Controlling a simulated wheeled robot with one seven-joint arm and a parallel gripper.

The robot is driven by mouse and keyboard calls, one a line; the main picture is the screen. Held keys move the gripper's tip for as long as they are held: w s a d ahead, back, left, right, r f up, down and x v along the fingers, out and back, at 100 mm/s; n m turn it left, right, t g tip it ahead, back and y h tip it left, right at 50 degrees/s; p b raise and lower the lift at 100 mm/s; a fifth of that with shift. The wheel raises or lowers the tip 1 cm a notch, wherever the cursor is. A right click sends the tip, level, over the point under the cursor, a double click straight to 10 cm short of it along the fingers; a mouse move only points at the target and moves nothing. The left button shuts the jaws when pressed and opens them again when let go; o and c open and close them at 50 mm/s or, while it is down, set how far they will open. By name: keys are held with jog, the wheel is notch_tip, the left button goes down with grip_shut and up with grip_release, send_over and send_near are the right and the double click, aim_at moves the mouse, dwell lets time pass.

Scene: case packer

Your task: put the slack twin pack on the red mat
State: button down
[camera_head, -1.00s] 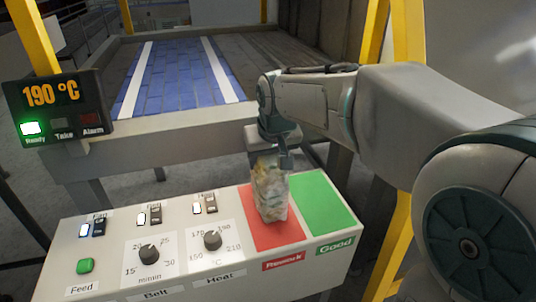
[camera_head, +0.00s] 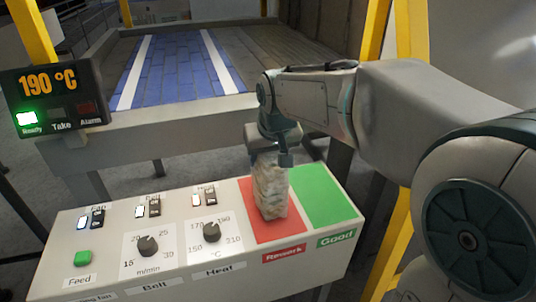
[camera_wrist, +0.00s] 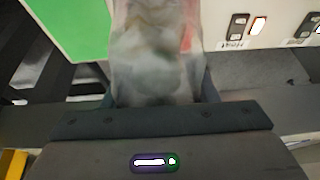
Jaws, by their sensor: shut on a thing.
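The slack twin pack (camera_head: 270,190) is a pale, cloudy, wrinkled film pack, upright over the red mat (camera_head: 290,228). Its lower end appears at the mat's surface; I cannot tell whether it bears on it. My gripper (camera_head: 270,158) is shut on the pack's upper end, with the arm reaching in from the right. In the wrist view the pack (camera_wrist: 155,50) runs up from the jaws, with a little red behind it. The red mat is labelled Rework and is partly hidden by the pack.
The green mat (camera_head: 325,200), labelled Good, is bare beside the red one. The control panel (camera_head: 115,225) has knobs, switches and a green Feed button (camera_head: 83,257). A display (camera_head: 55,98) reads 190 °C with Ready lit. The blue belt (camera_head: 175,70) behind is empty.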

jog(key=shift+f, duration=0.25)
jog(key=shift+c, duration=2.4)
grip_release()
jog(key=v, duration=1.3)
jog(key=shift+s+r, duration=0.2)
jog(key=shift+r, duration=0.15)
jog(key=p+v, duration=0.5)
jog(key=v, duration=0.3)
jog(key=shift+d+p, duration=0.1)
jog(key=shift+p, duration=0.2)
jog(key=a+p+v, duration=0.1)
jog(key=p+v, duration=0.6)
jog(key=v, duration=0.3)
jog(key=shift+w+d+r, duration=0.3)
jog(key=shift+d+r, duration=0.05)
